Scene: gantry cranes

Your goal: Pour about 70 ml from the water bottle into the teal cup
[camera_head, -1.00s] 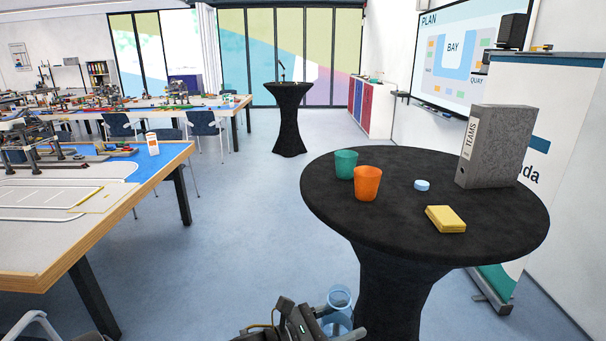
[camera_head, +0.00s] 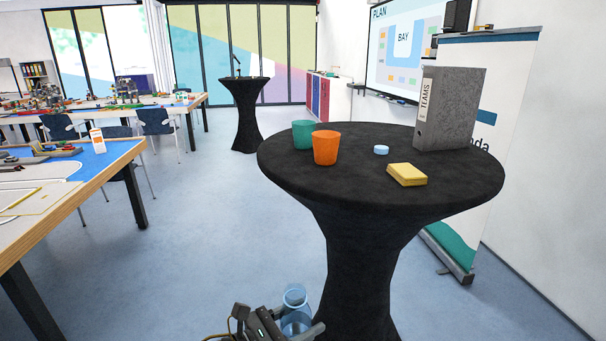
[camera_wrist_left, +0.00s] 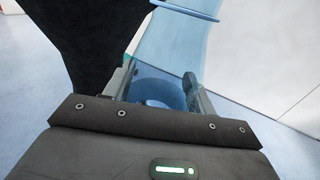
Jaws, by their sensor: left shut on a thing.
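The teal cup (camera_head: 302,134) stands upright on the round black-draped table (camera_head: 290,181), towards its back left. My left gripper (camera_head: 297,326) is low at the bottom of the head view, in front of the table and below its top. It is shut on the clear blue water bottle (camera_head: 296,297), whose open top points up. In the left wrist view the bottle (camera_wrist_left: 158,92) sits between the two fingers. The water level cannot be made out. My right gripper is not in view.
An orange cup (camera_head: 326,148) stands close beside the teal cup, nearer to me. A light blue cap (camera_head: 381,150), a yellow sponge-like block (camera_head: 407,174) and a grey binder (camera_head: 449,108) are also on the table. Floor is clear to the left, before a model table (camera_head: 72,216).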

